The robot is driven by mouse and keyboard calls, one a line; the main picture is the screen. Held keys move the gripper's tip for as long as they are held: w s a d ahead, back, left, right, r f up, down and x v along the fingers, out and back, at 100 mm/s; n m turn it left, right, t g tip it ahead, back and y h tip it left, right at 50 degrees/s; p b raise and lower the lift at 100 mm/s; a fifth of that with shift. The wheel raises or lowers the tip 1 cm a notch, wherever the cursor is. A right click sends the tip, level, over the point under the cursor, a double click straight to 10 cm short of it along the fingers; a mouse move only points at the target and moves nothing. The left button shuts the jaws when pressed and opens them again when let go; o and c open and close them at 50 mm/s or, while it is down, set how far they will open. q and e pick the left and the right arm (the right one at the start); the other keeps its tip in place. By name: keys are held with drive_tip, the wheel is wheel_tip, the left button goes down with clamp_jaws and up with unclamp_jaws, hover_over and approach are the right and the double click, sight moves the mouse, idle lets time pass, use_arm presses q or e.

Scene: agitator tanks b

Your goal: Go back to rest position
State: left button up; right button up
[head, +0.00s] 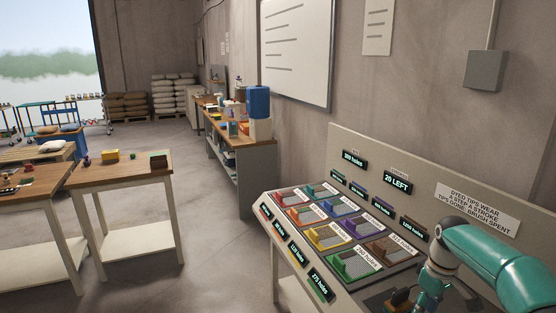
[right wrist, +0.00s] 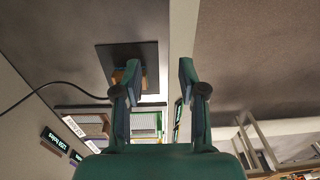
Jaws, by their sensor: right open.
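My right arm (head: 505,265) comes in from the lower right in the head view and bends down over the near right end of the sloped panel. In the right wrist view my right gripper (right wrist: 158,78) is open, with its two fingers apart and nothing between them. A dark square plate (right wrist: 105,62) lies beyond the left finger, with a small orange-brown object partly hidden by that finger. The plate also shows at the bottom edge of the head view (head: 376,302), partly cut off. My left gripper is not in view.
The sloped panel (head: 275,199) carries several coloured trays and lit labels, with an upright back board (head: 345,143) behind. A black cable (right wrist: 45,86) runs by the plate. Wooden tables (head: 125,172) stand at left. Open floor (head: 215,255) lies between them and the panel.

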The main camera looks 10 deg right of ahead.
drive_tip(key=s+a+f+m+y+b, duration=0.1)
drive_tip(key=s+a+f+b, duration=0.15)
drive_tip(key=a+f, duration=0.85)
drive_tip(key=s+a+f+m+y+b, duration=0.1)
drive_tip(key=s+a+f+y+b, duration=0.15)
drive_tip(key=a+f, duration=0.85)
drive_tip(key=s+a+f+m+b, duration=0.1)
drive_tip(key=s+a+f, duration=0.2)
drive_tip(key=s+f, duration=0.4)
drive_tip(key=s+a+f+m+b, duration=0.2)
drive_tip(key=s+a+f, duration=0.2)
drive_tip(key=s+f, duration=0.3)
drive_tip(key=s, duration=0.5)
drive_tip(key=shift+s+a+f+m+b, duration=0.25)
drive_tip(key=shift+s+f+m+b, duration=0.05)
drive_tip(key=shift+s, duration=0.1)
